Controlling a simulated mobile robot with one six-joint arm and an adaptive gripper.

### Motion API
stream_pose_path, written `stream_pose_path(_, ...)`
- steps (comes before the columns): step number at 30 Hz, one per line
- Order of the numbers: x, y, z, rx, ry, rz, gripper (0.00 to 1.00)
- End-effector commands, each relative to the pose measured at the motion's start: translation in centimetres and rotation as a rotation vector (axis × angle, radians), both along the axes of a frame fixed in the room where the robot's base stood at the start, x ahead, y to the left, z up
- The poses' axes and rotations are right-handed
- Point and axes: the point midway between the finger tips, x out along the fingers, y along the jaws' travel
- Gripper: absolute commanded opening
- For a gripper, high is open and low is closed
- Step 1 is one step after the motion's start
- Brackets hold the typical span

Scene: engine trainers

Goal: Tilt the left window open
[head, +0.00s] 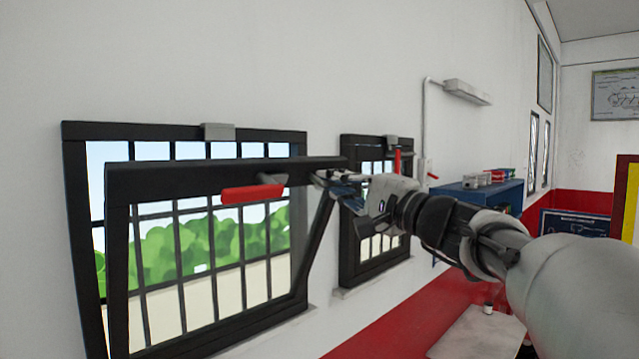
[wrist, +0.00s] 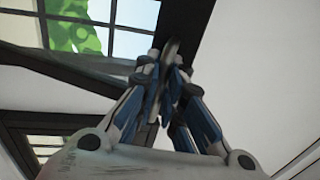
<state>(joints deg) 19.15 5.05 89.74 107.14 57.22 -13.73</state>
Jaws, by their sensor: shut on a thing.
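The left window (head: 183,132) has a dark outer frame in the white wall. Its sash (head: 225,173) leans into the room at the top, well away from the frame, while its lower part stays near the frame. A red handle (head: 252,193) lies roughly level on the sash's top bar. My gripper (head: 322,180) is at the right end of that top bar. In the wrist view, my gripper's fingers (wrist: 166,68) are close together on a thin dark part at the sash edge. The exact spot they hold is partly hidden by the fingers.
A second, smaller-looking window (head: 345,210) with an upright red handle (head: 397,160) is to the right, behind my arm. A blue shelf (head: 480,192) with small boxes is on the wall farther right. A light bench top (head: 478,335) is below. Bushes show through the panes.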

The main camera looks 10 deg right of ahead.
Motion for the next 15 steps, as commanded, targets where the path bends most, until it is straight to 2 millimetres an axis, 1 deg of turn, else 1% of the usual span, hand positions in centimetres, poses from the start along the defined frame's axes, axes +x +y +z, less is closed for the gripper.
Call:
stream_pose_path(4,1.0,0.8,1.1,-0.022,0.030,0.004,0.00)
stream_pose_path(7,1.8,1.4,1.6,-0.038,0.050,0.005,0.00)
stream_pose_path(10,2.2,1.6,1.7,-0.046,0.062,0.002,0.00)
stream_pose_path(15,2.2,1.6,1.5,-0.048,0.065,0.001,0.00)
